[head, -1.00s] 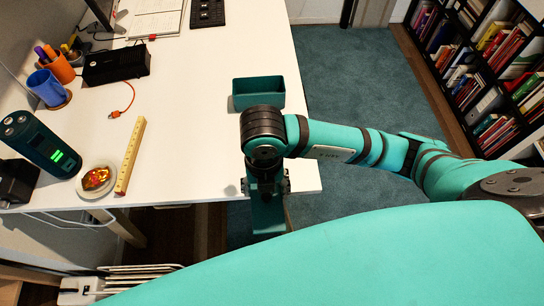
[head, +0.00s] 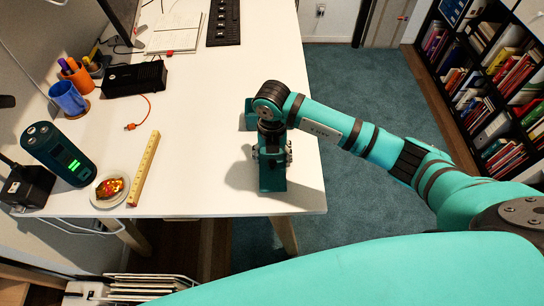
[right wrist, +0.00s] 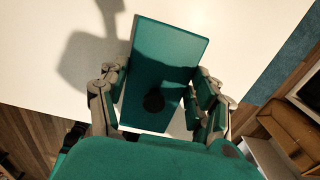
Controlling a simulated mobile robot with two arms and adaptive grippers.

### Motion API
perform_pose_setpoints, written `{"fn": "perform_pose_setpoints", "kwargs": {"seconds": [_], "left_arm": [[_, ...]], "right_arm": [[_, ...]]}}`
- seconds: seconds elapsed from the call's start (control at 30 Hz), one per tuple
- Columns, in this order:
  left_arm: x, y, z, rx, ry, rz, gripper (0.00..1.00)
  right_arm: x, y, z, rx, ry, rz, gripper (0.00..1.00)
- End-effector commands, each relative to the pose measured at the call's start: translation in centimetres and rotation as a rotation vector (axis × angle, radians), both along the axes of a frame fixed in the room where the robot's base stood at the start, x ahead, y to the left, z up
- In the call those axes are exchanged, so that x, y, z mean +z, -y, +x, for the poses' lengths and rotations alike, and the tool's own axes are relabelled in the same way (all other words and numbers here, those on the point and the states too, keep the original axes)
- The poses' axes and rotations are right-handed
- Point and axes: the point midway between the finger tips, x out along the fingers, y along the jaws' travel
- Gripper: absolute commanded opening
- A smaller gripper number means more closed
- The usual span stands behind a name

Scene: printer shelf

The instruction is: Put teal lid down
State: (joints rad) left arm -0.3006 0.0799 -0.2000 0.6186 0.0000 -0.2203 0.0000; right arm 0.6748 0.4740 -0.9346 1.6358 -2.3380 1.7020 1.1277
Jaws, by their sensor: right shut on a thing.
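The teal lid (head: 272,179) is a flat rectangular panel over the front right corner of the white desk. My right gripper (head: 271,155) is shut on it. In the right wrist view the lid (right wrist: 172,60) sits between the two fingers of the gripper (right wrist: 158,95), with the desk below and a shadow on the desk to its left. I cannot tell whether the lid touches the desk. A teal box (head: 250,116) stands behind, near the desk's right edge, mostly hidden by my right arm. My left gripper is out of view.
The white desk (head: 205,150) is bare between the yellow ruler (head: 144,168) and the lid. A small plate (head: 97,201) with food, a dark speaker (head: 58,153), a blue mug (head: 67,98) and a black box (head: 135,79) stand on the left.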

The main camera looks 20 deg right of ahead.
Motion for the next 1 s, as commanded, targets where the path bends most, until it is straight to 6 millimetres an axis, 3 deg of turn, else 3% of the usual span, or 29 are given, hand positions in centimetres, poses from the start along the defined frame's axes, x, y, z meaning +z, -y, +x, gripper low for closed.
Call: {"fn": "perform_pose_setpoints", "kwargs": {"seconds": [0.1, 0.47, 0.5, 0.63, 1.0], "left_arm": [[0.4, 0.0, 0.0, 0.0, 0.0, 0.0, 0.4], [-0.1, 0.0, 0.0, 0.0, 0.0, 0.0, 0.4], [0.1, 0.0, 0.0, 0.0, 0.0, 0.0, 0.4], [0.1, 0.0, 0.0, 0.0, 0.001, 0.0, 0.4], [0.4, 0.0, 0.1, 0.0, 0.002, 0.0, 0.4]], "right_arm": [[-1.3, 0.0, -0.1, -0.001, -0.002, 0.0, 0.35], [-1.9, 0.0, 0.0, 0.0, 0.001, 0.0, 0.35], [-1.7, 0.0, 0.0, 0.0, 0.001, 0.0, 0.7], [-1.7, 0.0, 0.0, 0.0, 0.001, 0.0, 0.87], [-1.2, 0.0, 0.0, 0.0, 0.001, 0.001, 0.88]]}}
